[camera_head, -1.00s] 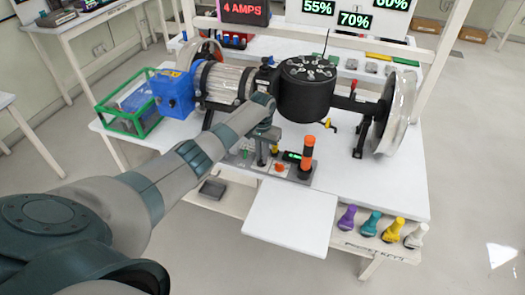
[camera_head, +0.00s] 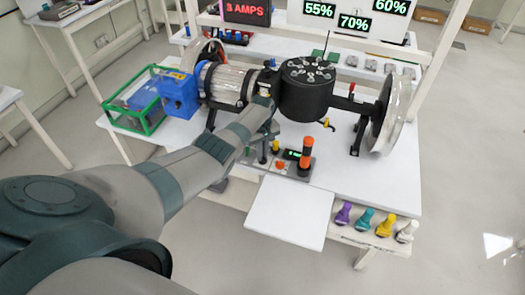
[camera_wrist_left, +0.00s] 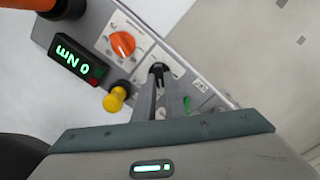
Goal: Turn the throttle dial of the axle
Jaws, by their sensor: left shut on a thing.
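The axle rig's control panel (camera_head: 300,172) stands at the bench's front edge. It carries an orange dial (camera_head: 280,165), a small green-lit display (camera_head: 291,155), an upright orange-and-black lever (camera_head: 306,150) and a yellow knob (camera_head: 275,147). The left wrist view shows the orange dial (camera_wrist_left: 123,43) on a marked white plate, the display (camera_wrist_left: 75,60) and the yellow knob (camera_wrist_left: 115,100). My left gripper (camera_wrist_left: 158,72) is shut on a small dark control beside the orange dial; the fingers hide most of it. My right gripper is out of view.
A white board (camera_head: 288,212) juts out in front. Several coloured handles, one purple (camera_head: 343,213), sit at the right front.

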